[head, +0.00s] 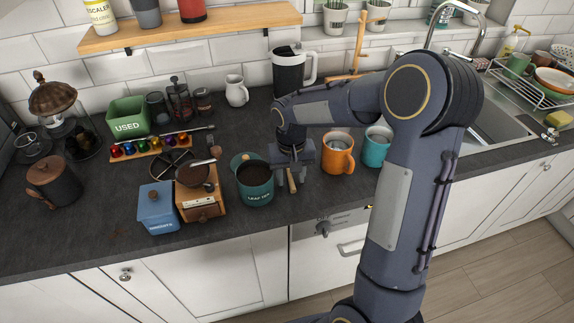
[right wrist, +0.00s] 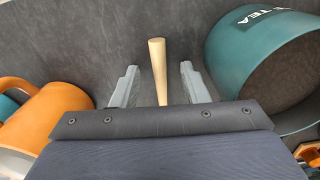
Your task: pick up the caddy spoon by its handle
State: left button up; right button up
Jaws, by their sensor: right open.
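The caddy spoon shows as a pale wooden handle (right wrist: 157,62) in the right wrist view; its bowl is hidden behind my gripper body. A bit of the handle also shows under my wrist in the head view (head: 291,182). My right gripper (right wrist: 159,82) is open, with one finger on each side of the handle and visible gaps between. In the head view my right gripper (head: 292,187) points down at the worktop between the teal tea tin and the orange mug. My left gripper is not in view.
The open teal tea tin (head: 256,190) stands close to the left of the gripper. The orange mug (head: 338,158) and turquoise mug (head: 376,151) stand to the right. A wooden grinder (head: 203,207) and blue box (head: 157,213) are further left. The worktop's front edge is near.

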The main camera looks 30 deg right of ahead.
grip_shut()
jog(key=shift+r, duration=0.15)
